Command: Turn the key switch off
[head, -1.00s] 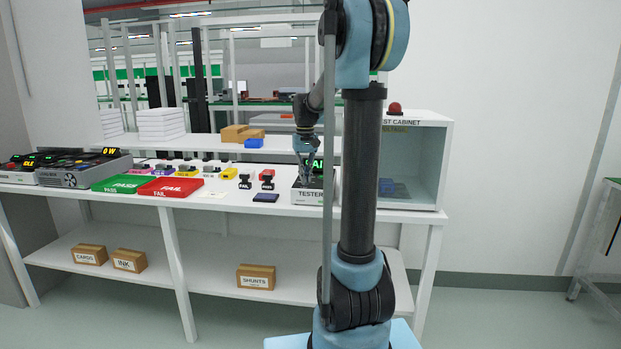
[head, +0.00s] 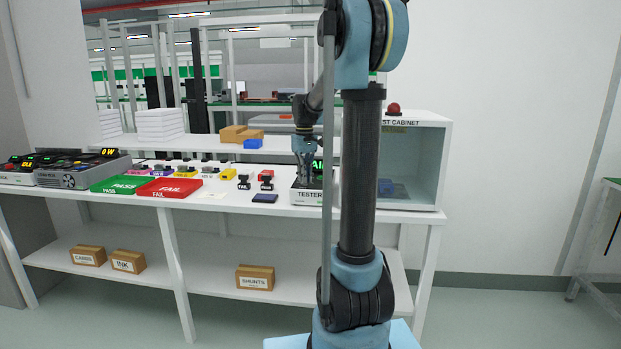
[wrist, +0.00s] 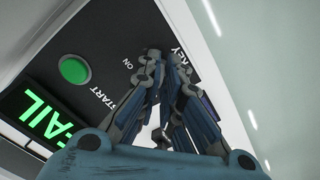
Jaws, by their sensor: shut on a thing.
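The tester (head: 309,197) is a pale box on the right part of the bench. In the wrist view its dark panel (wrist: 120,38) carries the words KEY, ON and START. A green START button (wrist: 74,69) and a display (wrist: 40,112) with green letters ending in "AIL" are at the left. My gripper (wrist: 165,58) is down at the panel beside the KEY and ON labels, shut on the key switch, which its fingers hide. The key's angle cannot be seen. In the head view my gripper (head: 307,182) is over the tester, partly covering its display.
The test cabinet (head: 432,160) with a red lamp (head: 393,108) stands right of the tester. A red FAIL tray (head: 170,188) and a green PASS tray (head: 120,185) lie to the left. A dark blue pad (head: 265,198) lies just left of the tester.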

